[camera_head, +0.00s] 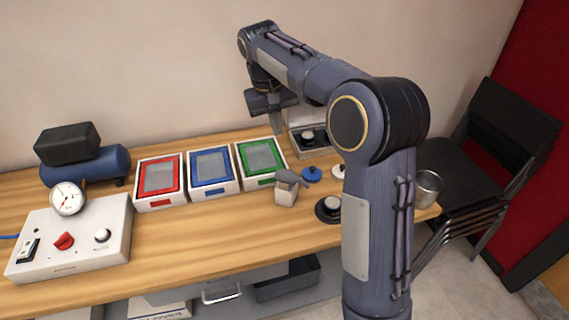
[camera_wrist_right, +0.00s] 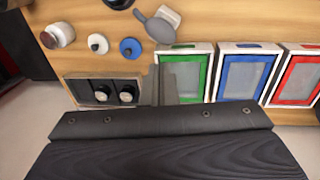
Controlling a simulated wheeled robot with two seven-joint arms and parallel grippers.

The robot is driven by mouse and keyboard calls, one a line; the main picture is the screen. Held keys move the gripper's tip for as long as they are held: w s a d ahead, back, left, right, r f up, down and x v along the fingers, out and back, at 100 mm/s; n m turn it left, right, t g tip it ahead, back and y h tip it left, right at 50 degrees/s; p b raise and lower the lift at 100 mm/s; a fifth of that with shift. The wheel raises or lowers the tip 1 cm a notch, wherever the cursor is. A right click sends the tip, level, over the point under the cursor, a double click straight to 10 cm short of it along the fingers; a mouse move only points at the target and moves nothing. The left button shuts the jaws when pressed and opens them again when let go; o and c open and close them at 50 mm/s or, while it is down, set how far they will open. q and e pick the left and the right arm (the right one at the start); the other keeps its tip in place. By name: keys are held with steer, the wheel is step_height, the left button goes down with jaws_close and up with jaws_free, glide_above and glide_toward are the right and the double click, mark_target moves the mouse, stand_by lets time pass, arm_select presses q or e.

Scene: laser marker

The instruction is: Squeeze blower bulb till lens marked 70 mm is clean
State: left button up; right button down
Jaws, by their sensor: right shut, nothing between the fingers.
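The grey blower bulb (camera_head: 289,178) rests on a small white block on the bench; it also shows in the right wrist view (camera_wrist_right: 159,28). Near it are a blue disc with a knob (camera_head: 311,175), a white disc (camera_head: 338,170) and a dark round base with a white top (camera_head: 328,208). A grey case (camera_wrist_right: 70,90) holds two dark round pieces with pale tops (camera_wrist_right: 128,93). No 70 mm mark can be read, so I cannot tell which thing is that lens. My right gripper (camera_head: 276,122) is shut and empty, above the bench beside the case and behind the bulb. My left gripper is out of view.
Trays rimmed red (camera_head: 141,172), blue (camera_head: 193,174) and green (camera_head: 242,164) stand left of the bulb. A control box (camera_head: 110,215) with gauge and a blue compressor (camera_head: 90,168) stand farther left. A metal cup (camera_head: 429,187) is at the right. The front bench strip is clear.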

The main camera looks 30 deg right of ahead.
mark_target(285, 172)
steer(key=f, duration=0.4)
steer(key=d+f+p, duration=0.1)
steer(key=f, duration=0.4)
steer(key=d+f, duration=0.1)
steer(key=f, duration=0.3)
steer(key=shift+d+f, duration=0.1)
steer(key=shift+f, duration=0.2)
steer(key=shift+f, duration=0.1)
steer(key=shift+s+f+b, duration=0.1)
steer(key=shift+f+b, duration=0.45)
steer(key=shift+f, duration=0.35)
